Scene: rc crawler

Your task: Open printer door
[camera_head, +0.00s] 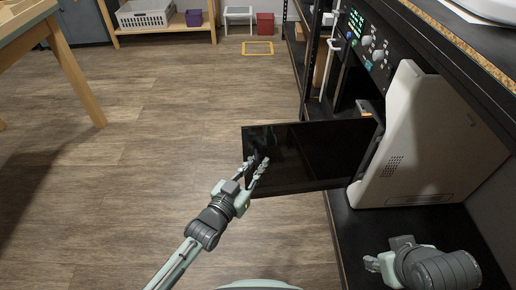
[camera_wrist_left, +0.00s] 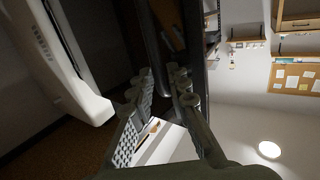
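The printer (camera_head: 430,140) is a pale boxy machine on the black shelf at the right. Its dark, glossy door (camera_head: 310,158) stands swung out to the left over the floor. My left gripper (camera_head: 256,166) is at the door's free left edge, with its fingers apart. In the left wrist view the fingers (camera_wrist_left: 163,85) are spread, with the dark door edge running between or just beyond them; I cannot tell whether they touch it. The printer's pale body (camera_wrist_left: 70,65) shows at the left there. My right gripper (camera_head: 374,264) is low at the right; its opening is unclear.
The black shelf (camera_head: 400,232) runs along the right, with a control panel (camera_head: 368,42) above. A wooden table (camera_head: 75,70) stands at the upper left. A grey basket (camera_head: 146,18) and a red bin (camera_head: 265,23) are at the back. The middle floor is clear.

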